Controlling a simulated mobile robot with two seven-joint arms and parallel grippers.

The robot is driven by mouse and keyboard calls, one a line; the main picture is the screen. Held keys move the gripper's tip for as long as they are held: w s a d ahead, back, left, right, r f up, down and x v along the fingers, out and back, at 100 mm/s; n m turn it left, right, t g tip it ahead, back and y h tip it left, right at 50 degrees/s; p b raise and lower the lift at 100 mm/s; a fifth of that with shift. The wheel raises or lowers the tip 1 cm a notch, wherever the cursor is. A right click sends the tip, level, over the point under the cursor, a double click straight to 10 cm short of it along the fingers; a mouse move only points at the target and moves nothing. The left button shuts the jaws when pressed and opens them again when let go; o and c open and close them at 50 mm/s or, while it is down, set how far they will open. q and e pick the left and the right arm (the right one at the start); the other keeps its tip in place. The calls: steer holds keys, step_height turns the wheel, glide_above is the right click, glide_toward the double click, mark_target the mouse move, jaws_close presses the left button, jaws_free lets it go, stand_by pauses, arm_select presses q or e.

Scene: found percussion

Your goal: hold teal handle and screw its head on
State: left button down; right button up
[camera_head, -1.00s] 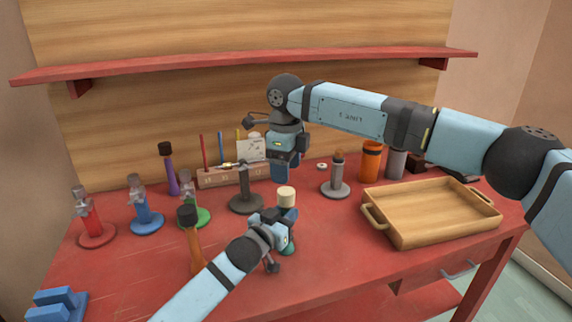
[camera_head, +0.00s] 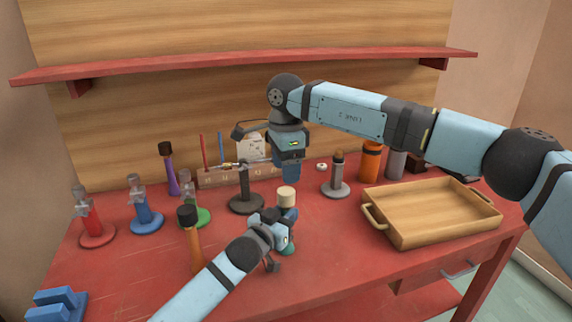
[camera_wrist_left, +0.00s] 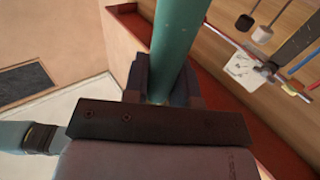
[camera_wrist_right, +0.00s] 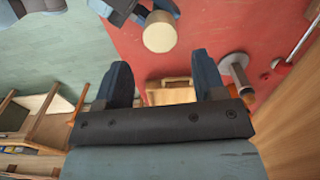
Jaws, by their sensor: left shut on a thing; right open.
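The teal handle (camera_wrist_left: 176,38) stands roughly upright in my left gripper (camera_wrist_left: 163,80), which is shut on it. In the head view my left gripper (camera_head: 280,230) hides most of the handle, and a little teal (camera_head: 289,250) shows below. A cream cylindrical head (camera_head: 286,197) sits at the handle's top; I cannot tell how firmly it is seated. My right gripper (camera_head: 290,172) points down above the head, apart from it. In the right wrist view my right gripper (camera_wrist_right: 162,75) is open and empty, with the cream head (camera_wrist_right: 159,32) beyond the fingers.
A dark stand with a crossbar (camera_head: 246,203) is behind the left gripper, near the pen rack (camera_head: 210,180). A grey stand (camera_head: 337,187) and wooden tray (camera_head: 415,238) are to the right. An orange dark-topped mallet (camera_head: 191,245) and several coloured stands are left. The front table is clear.

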mark_target(286, 191)
step_height(286, 191, down, 8)
steer(key=shift+r, duration=0.2)
steer(key=c, duration=1)
steer(key=shift+o, duration=0.2)
steer(key=m, duration=0.5)
steer(key=shift+m, duration=0.4)
steer(key=m, duration=0.5)
steer(key=shift+m, duration=0.4)
steer(key=o, duration=1.1)
step_height(286, 191, up, 12)
